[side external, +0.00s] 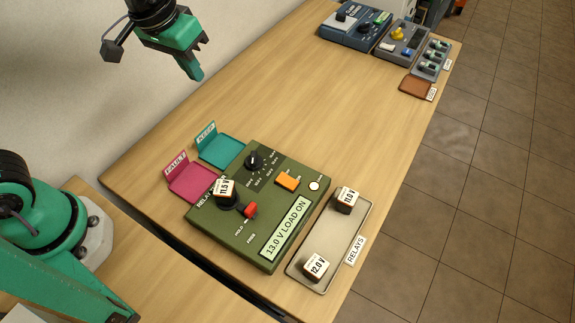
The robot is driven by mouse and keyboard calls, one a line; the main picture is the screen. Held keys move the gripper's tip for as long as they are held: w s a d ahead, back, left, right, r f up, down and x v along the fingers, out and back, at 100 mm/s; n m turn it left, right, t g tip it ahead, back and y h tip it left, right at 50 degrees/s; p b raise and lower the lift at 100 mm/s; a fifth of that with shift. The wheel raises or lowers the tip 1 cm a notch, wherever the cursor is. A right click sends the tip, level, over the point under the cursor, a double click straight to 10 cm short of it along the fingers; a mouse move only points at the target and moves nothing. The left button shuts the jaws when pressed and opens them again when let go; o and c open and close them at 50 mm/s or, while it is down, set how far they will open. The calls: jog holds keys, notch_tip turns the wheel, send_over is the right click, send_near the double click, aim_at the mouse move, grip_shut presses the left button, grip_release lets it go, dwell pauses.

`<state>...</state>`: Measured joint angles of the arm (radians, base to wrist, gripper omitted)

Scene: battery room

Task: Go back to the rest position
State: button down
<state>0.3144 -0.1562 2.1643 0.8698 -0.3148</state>
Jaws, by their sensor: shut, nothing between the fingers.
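My gripper (196,73) is green and hangs over the table near the wall at the upper left. Its fingers are shut with nothing between them. It is apart from everything on the table. Below it, a green relay tester box (231,240) reads "13.0 V LOAD ON". A relay labelled 11.5 V (225,191) sits on the box's left part, beside a red lever (250,210). The relays tray (328,250) holds relays labelled 11.0 V (346,200) and 12.0 V (316,266).
A pink FAULT tray (193,186) and a teal KEEP tray (221,151) stand empty behind the tester. A blue device (345,35), grey units (398,42) and a brown tray (414,87) are at the far end. The middle of the table (300,100) is clear.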

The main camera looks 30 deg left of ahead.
jog(key=s+a+r+t+y, duration=0.1)
jog(key=s+a+r+t, duration=0.1)
jog(key=s+a, duration=0.8)
jog(key=shift+s+a+r+t, duration=0.35)
jog(key=shift+a+r+t, duration=0.05)
jog(key=shift+r, duration=0.1)
